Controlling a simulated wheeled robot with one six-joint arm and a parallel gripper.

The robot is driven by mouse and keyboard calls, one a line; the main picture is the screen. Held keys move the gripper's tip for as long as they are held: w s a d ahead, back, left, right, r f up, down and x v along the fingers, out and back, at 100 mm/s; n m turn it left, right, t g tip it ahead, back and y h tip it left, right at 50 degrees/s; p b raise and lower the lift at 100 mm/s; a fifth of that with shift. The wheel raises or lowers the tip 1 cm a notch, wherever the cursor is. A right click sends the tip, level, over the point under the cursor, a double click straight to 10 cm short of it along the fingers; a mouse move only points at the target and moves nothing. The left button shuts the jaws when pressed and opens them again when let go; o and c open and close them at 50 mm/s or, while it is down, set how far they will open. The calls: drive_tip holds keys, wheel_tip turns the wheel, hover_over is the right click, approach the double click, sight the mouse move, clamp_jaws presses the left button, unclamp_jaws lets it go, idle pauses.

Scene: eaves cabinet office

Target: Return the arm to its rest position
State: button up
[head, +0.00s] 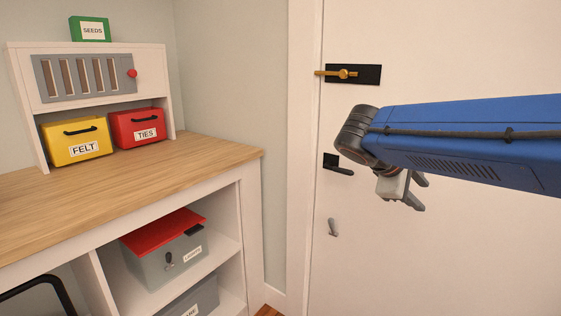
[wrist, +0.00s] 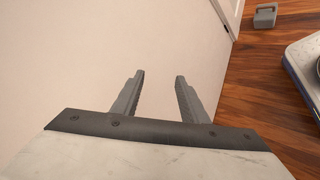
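My blue arm (head: 470,140) reaches in from the right side of the head view, in front of a white door. My gripper (head: 418,193) hangs below its dark wrist joint, with its grey fingers apart. In the wrist view, my gripper (wrist: 158,85) shows two grey fingers with a clear gap and nothing between them. The pale door surface fills the view behind the fingers.
The white door (head: 440,60) has a brass bolt (head: 345,73), a black handle (head: 338,165) and a grey hook (head: 333,228). At left, a wooden-topped cabinet (head: 160,175) holds labelled boxes. A grey weight-like object (wrist: 265,15) rests on the wooden floor (wrist: 255,85).

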drive_tip(key=s+a+f+m+y, duration=0.1)
drive_tip(key=s+f+m+y, duration=0.3)
drive_tip(key=s+f, duration=0.5)
drive_tip(key=s+a+f+m+y, duration=0.2)
drive_tip(key=s+f+m+y, duration=0.3)
drive_tip(key=s+f, duration=0.4)
drive_tip(key=s+m, duration=0.1)
drive_tip(key=s, duration=0.1)
drive_tip(key=shift+s+a+f, duration=0.25)
drive_tip(key=shift+s+f, duration=0.05)
drive_tip(key=shift+s, duration=0.05)
